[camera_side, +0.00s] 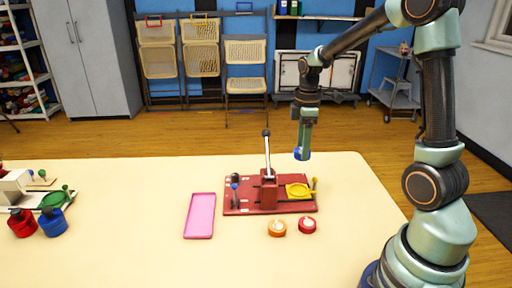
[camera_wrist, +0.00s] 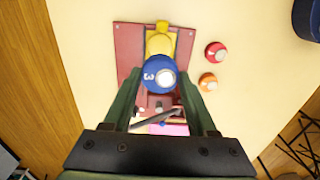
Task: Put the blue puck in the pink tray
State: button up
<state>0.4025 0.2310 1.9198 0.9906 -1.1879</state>
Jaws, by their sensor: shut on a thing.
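The blue puck (camera_wrist: 160,70), with a white dot on its face, is held between the fingertips of my gripper (camera_wrist: 158,88). In the side view the puck (camera_side: 301,155) shows at the lower end of my gripper (camera_side: 305,148), raised above the table near its back edge, beyond the red press. The pink tray (camera_side: 200,216) lies flat and empty on the table, left of the press. In the wrist view only part of the tray (camera_wrist: 178,129) shows, behind the press parts and between my fingers.
The red press (camera_side: 245,208) has a tall upright lever (camera_side: 267,150) and a yellow round holder (camera_side: 298,191). An orange puck (camera_side: 277,228) and a red puck (camera_side: 307,225) lie in front of it. Red (camera_side: 22,224) and blue (camera_side: 53,223) containers stand far left. Table around the tray is clear.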

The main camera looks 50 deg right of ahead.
aim_at(300, 150)
jog(key=r, duration=0.6)
jog(key=shift+w+a+r, duration=0.25)
jog(key=shift+w+r, duration=0.05)
jog(key=shift+r, duration=0.1)
jog(key=w+a+n, duration=0.3)
jog(key=w+a, duration=0.4)
jog(key=a, duration=0.5)
jog(key=w+a+n, duration=0.3)
jog(key=w+a, duration=0.5)
jog(key=a, duration=0.4)
jog(key=shift+s+a+f, duration=0.1)
jog(key=shift+a+f, duration=0.05)
jog(key=shift+f, duration=4.35)
jog(key=shift+s+a+f, duration=0.1)
jog(key=shift+a+f, duration=0.05)
jog(key=shift+f, duration=4.35)
jog(key=shift+f, duration=0.9)
jog(key=o, duration=1.1)
